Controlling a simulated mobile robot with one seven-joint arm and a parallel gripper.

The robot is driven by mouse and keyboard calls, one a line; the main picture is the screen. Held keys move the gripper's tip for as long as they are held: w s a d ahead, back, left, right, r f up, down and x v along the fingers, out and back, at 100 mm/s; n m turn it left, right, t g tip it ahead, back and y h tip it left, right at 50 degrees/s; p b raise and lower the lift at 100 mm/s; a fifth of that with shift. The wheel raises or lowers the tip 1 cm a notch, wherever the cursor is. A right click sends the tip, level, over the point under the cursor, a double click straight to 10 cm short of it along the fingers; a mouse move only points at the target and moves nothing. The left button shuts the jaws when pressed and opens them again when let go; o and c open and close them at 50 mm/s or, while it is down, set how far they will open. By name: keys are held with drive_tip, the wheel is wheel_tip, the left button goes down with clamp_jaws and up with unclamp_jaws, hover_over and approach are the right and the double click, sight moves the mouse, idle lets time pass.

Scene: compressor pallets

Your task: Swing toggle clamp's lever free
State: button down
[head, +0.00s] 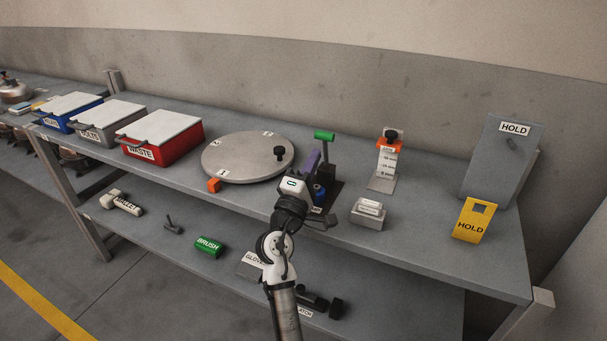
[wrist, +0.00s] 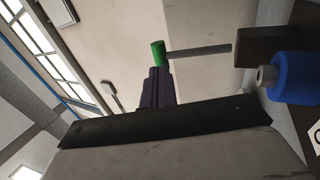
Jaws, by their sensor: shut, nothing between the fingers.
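The toggle clamp's dark base (head: 333,188) stands on the bench top, right of the round plate. Its lever stands upright, with a green handle (head: 324,136) on a grey rod. In the wrist view the green handle (wrist: 158,53), the rod (wrist: 200,50), a dark block (wrist: 262,47) and a blue cylinder (wrist: 298,78) show. My gripper (head: 316,154) is shut and empty, its purple fingers beside the lever, just below the handle. In the wrist view my gripper's fingertips (wrist: 158,72) overlap the handle's lower end; I cannot tell whether they touch it.
A round plate (head: 235,160) with a black knob and orange tab lies to the left, beyond it the red WASTE bin (head: 160,146). An orange-topped stand (head: 385,170), a small labelled block (head: 369,214) and a yellow HOLD sign (head: 473,219) stand right. Bench between them is clear.

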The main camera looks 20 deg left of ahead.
sight(326, 151)
drive_tip(key=shift+p+x, duration=0.35)
drive_tip(key=shift+x, duration=1.2)
